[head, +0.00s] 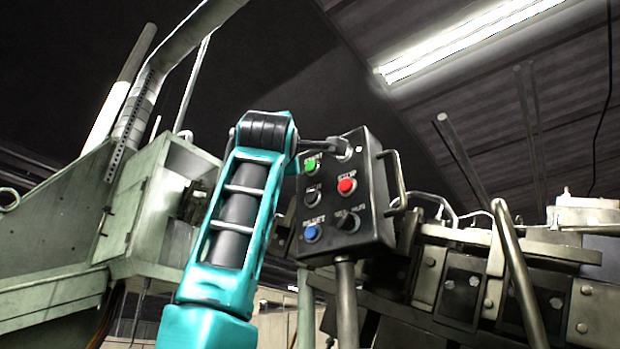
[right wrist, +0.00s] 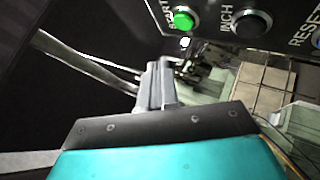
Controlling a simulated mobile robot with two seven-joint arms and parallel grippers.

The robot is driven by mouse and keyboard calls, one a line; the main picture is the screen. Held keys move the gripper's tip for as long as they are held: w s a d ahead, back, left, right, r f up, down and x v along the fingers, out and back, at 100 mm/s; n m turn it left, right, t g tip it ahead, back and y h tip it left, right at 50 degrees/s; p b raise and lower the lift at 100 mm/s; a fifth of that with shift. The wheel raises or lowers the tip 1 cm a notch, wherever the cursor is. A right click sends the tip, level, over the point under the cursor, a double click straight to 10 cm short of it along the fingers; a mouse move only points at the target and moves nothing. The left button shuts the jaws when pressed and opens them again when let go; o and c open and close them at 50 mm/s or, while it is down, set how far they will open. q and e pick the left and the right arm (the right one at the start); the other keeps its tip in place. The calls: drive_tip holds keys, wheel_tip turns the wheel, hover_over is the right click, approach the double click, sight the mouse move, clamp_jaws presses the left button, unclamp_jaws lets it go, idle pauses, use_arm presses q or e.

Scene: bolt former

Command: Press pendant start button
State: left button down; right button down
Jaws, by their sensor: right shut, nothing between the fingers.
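The black pendant (head: 375,195) stands upright in the middle of the head view. Its green START button (head: 312,165) is at the upper left of the face. A red STOP button (head: 347,185) and a blue RESET button (head: 311,233) are on the same face. My teal right arm rises at the pendant's left side. In the right wrist view my right gripper (right wrist: 160,72) is shut and empty. Its tips appear just below the green START button (right wrist: 183,21) in that picture, apart from it. Depth to the button is hard to tell. My left gripper is not in view.
The black INCH button (right wrist: 252,23) is beside START in the right wrist view. A handle (head: 396,178) juts from the pendant's right side. Machine parts (head: 480,285) fill the right, and a pale green cabinet (head: 140,215) stands left. The pendant is on a post (head: 346,300).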

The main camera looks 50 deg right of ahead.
sight(312, 167)
drive_tip(key=d, duration=0.3)
drive_tip(key=shift+w+d, duration=0.15)
drive_tip(key=shift+d, duration=0.05)
idle(0.5)
idle(0.9)
drive_tip(key=shift+d+p, duration=0.1)
drive_tip(key=shift+p, duration=0.2)
drive_tip(key=shift+d, duration=0.3)
idle(0.3)
